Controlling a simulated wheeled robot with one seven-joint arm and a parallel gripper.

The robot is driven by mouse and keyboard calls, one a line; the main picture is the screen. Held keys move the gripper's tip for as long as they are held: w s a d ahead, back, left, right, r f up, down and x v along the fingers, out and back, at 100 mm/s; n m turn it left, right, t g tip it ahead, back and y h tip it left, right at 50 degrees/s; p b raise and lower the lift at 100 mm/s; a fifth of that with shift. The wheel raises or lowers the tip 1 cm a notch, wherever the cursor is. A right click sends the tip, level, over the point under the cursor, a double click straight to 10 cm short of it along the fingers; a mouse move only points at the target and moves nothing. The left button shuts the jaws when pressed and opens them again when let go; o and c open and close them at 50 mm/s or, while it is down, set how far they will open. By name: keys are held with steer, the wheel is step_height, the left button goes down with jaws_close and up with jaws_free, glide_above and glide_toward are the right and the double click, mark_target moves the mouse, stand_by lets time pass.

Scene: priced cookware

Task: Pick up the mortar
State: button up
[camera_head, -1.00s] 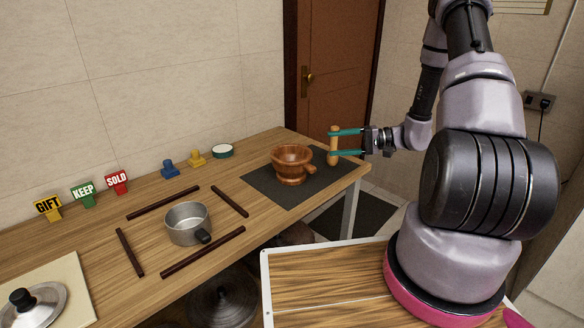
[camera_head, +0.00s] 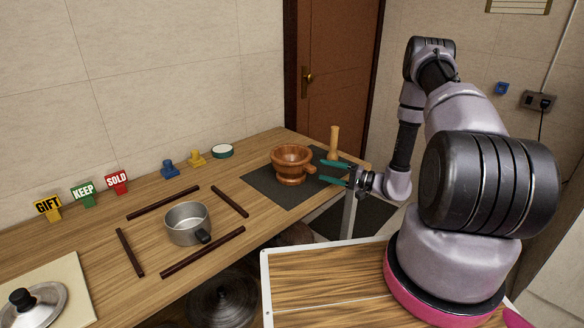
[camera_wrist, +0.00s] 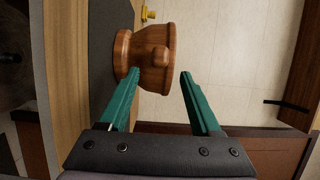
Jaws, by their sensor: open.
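The brown wooden mortar (camera_head: 291,164) stands upright on the dark mat at the table's right end, its stubby handle pointing right. In the wrist view the mortar (camera_wrist: 156,52) appears sideways ahead of the fingers, its round handle knob facing me. My gripper (camera_head: 320,170) is open and empty, its two green fingers just right of the mortar's handle. In the wrist view the fingertips (camera_wrist: 160,75) lie either side of the handle's line; whether they touch the mortar I cannot tell. The wooden pestle (camera_head: 334,142) stands upright behind my fingers, its base partly hidden.
The dark mat (camera_head: 262,186) lies under the mortar. A steel pan (camera_head: 187,223) sits among several dark sticks. Blue and yellow stands (camera_head: 197,158) and a green-rimmed white dish (camera_head: 223,151) are behind. GIFT, KEEP and SOLD signs (camera_head: 83,194) stand left. Space right of the table is free.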

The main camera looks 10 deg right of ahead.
mark_target(316, 169)
steer(key=x, duration=0.4)
steer(key=shift+a, duration=0.25)
jaws_close()
stand_by(1.2)
